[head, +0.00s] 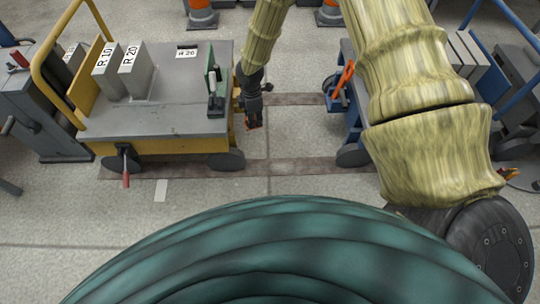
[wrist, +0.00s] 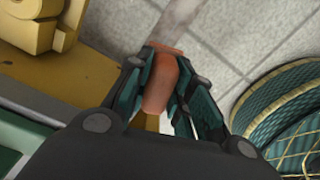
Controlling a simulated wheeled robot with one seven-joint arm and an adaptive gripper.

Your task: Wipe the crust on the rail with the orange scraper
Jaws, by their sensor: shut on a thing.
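My gripper (head: 252,116) hangs beside the right end of the yellow cart, above the floor. In the wrist view my gripper (wrist: 165,82) is shut on the orange handle of the scraper (wrist: 160,85). A grey, flat part of it extends beyond the fingers over the floor tiles. In the head view only a small orange bit of it (head: 255,125) shows below the fingers. Two rust-brown strips, perhaps rails, run along the floor; the nearer strip (head: 290,166) has a paler patch. I cannot clearly make out the crust.
The yellow cart (head: 180,146) has a grey top bearing grey blocks marked R 10 (head: 108,72) and R 20 (head: 133,72). A green upright part (head: 212,75) stands at its right edge. A blue cart (head: 346,128) with an orange object (head: 344,78) stands right. Floor between them is clear.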

